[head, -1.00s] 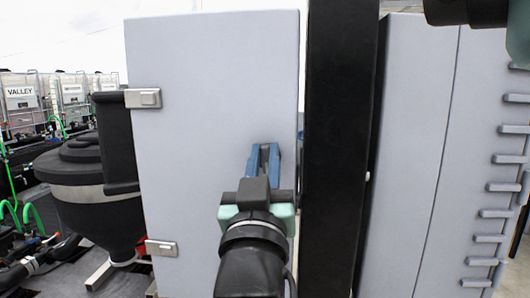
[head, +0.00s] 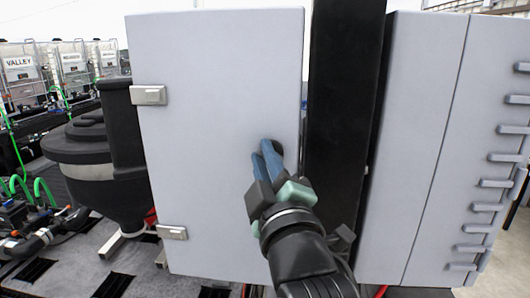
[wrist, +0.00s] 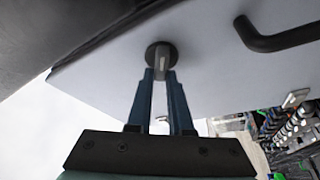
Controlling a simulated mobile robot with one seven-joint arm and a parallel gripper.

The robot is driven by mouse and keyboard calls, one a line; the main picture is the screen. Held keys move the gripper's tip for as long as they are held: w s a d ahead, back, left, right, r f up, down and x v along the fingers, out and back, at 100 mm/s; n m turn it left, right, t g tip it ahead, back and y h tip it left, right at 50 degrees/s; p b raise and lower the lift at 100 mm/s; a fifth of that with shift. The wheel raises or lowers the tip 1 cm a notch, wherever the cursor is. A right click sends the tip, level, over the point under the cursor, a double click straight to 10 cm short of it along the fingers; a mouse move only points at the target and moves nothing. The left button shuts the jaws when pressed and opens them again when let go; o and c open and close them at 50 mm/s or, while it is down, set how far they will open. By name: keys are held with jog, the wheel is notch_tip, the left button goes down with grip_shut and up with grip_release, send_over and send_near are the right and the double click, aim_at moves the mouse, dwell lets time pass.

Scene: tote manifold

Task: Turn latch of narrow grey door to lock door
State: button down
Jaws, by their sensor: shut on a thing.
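The narrow grey door (head: 205,120) stands upright in the middle of the head view and looks closed, with hinges on its left edge. Its latch (head: 277,150) is a small dark round fitting near the right edge, partly hidden by my blue fingers. In the wrist view the latch (wrist: 167,50) is a dark disc with a grey raised tab. My gripper (head: 264,150) is at the latch, its fingers tilted up and left. In the wrist view my gripper (wrist: 162,74) has its two fingertips on either side of the tab, shut on it.
A black post (head: 345,110) stands just right of the door, with a wider grey cabinet (head: 415,140) beyond it. A black bent handle (wrist: 285,40) shows in the wrist view. A black hopper (head: 90,165) stands to the left.

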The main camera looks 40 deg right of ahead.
jog(key=n+y, duration=0.1)
jog(key=n, duration=0.2)
jog(key=n+g+y, duration=0.1)
jog(key=n, duration=0.2)
jog(key=shift+f+n+g, duration=0.2)
jog(key=shift+n+g, duration=0.1)
jog(key=shift+n, duration=0.1)
dwell(0.3)
jog(key=c, duration=0.8)
grip_release()
jog(key=b+v, duration=1.2)
jog(key=v, duration=0.1)
